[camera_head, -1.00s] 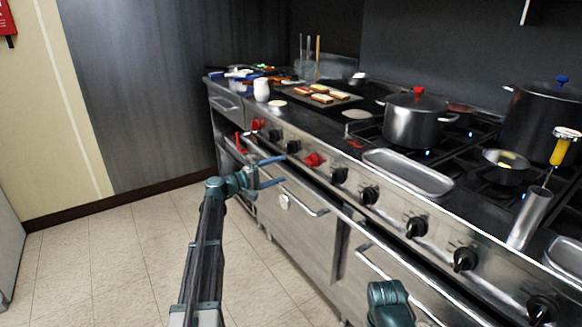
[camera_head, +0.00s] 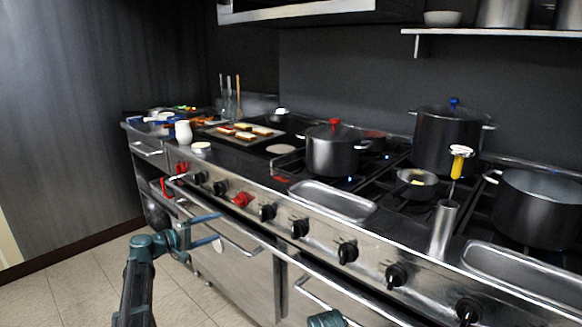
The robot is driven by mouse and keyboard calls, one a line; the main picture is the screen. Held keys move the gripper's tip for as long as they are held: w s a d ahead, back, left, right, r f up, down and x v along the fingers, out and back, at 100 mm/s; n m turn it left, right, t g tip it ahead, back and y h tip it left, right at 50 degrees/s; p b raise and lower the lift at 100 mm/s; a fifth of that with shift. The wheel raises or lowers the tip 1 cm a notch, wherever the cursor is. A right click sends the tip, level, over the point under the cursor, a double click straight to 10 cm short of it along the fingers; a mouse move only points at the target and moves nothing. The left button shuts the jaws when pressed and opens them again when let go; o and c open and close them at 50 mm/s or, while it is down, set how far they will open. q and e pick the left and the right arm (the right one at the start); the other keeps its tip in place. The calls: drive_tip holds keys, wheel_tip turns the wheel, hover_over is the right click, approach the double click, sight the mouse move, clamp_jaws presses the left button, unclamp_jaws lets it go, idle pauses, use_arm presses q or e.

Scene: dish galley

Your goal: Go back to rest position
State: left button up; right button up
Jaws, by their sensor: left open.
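My left gripper (camera_head: 208,230) is open and empty, with its two blue-green fingers spread in front of the stove's oven doors. My left arm comes up from the bottom left, with the gripper apart from the stove front (camera_head: 245,270) as far as I can tell. Only a small teal piece of my right arm shows at the bottom edge; its gripper fingers are out of view.
The long stove carries a red-knobbed pot (camera_head: 333,152), a taller blue-knobbed pot (camera_head: 447,142), a small pan (camera_head: 417,182) and an empty metal tray (camera_head: 333,199). Toasts lie on a griddle tray (camera_head: 262,143). Tiled floor (camera_head: 85,290) is clear at left.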

use_arm(q)
drive_tip(key=s+d+f+m+g+y, duration=0.45)
drive_tip(key=s+d+f+g, duration=0.35)
drive_tip(key=s+d+f, duration=0.65)
drive_tip(key=s+f+m+g+y, duration=0.2)
drive_tip(key=s+y, duration=0.1)
drive_tip(key=s, duration=0.5)
drive_tip(key=s+f+m+g+y, duration=0.2)
drive_tip(key=s+f+y, duration=0.15)
drive_tip(key=s, duration=0.55)
drive_tip(key=s+d+r+m+y, duration=0.1)
drive_tip(key=s+d+m, duration=0.35)
drive_tip(key=d, duration=0.55)
wheel_tip(320, 180, up, 28)
drive_tip(key=d+p, duration=0.1)
drive_tip(key=p, duration=2.7)
drive_tip(key=shift+s+n+g, duration=0.3)
drive_tip(key=shift+s, duration=0.1)
